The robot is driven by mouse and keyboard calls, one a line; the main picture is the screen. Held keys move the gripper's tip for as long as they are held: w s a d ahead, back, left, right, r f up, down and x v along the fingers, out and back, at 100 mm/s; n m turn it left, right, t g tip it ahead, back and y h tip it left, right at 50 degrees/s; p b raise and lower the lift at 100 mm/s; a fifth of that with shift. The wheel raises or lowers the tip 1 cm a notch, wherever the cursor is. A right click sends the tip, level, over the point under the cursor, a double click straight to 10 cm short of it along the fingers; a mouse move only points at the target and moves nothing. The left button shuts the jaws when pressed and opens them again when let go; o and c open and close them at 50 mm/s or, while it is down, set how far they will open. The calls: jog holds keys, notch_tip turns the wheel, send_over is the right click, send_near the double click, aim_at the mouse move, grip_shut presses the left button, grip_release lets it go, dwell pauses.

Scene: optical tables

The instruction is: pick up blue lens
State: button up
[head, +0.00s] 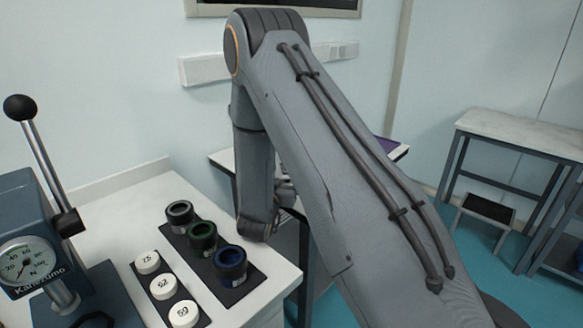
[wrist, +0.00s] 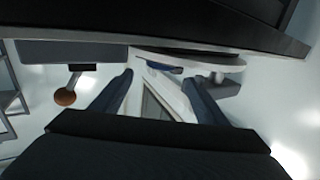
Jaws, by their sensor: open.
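The blue lens (head: 231,265) is a dark cylinder with a blue ring. It stands upright at the near end of a black holder strip (head: 249,288) on the white table. A green lens (head: 203,236) and a grey lens (head: 180,214) stand behind it in the same row. My gripper shows in the wrist view (wrist: 164,85) with its two fingers spread and nothing between them. In the head view my arm hides the fingers, so their exact distance from the blue lens cannot be told. I cannot make out the blue lens in the wrist view.
White numbered discs (head: 163,288) lie on a second black strip left of the lenses. A blue press with a dial gauge (head: 28,265) and a lever stands at the left. Another table (head: 520,135) stands at the right, with teal floor between.

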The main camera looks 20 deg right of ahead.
jog(key=shift+f+p+x, duration=0.2)
jog(key=shift+p+x, duration=0.25)
jog(key=shift+x, duration=0.85)
jog(key=shift+f+p+x, duration=0.15)
jog(key=shift+p+x, duration=0.25)
jog(key=shift+x, duration=0.9)
jog(key=c, duration=1.2)
notch_tip(320, 180, up, 10)
jog(key=shift+f+b, duration=0.1)
jog(key=shift+b, duration=0.9)
jog(key=s+a+f+n+t+y, duration=0.2)
jog(key=s+a+f+n+y, duration=0.15)
jog(key=a+y, duration=0.35)
jog(key=s+a+f+n+t+y, duration=0.25)
jog(key=a+n+y, duration=0.25)
jog(key=a, duration=0.3)
jog(key=w+d+r+m+g+h, duration=0.1)
jog(key=w+d+r+m+h, duration=0.1)
jog(key=d+h, duration=0.2)
jog(key=w+d+r+m+g+h, duration=0.2)
jog(key=d+m+h, duration=0.1)
jog(key=d, duration=0.3)
jog(key=w+d+r+m+g+h, duration=0.1)
jog(key=w+d+r+m+h, duration=0.1)
jog(key=d+h, duration=0.3)
jog(key=shift+r+m+g, duration=0.1)
jog(key=shift+m+g, duration=0.15)
jog(key=shift+m, duration=0.5)
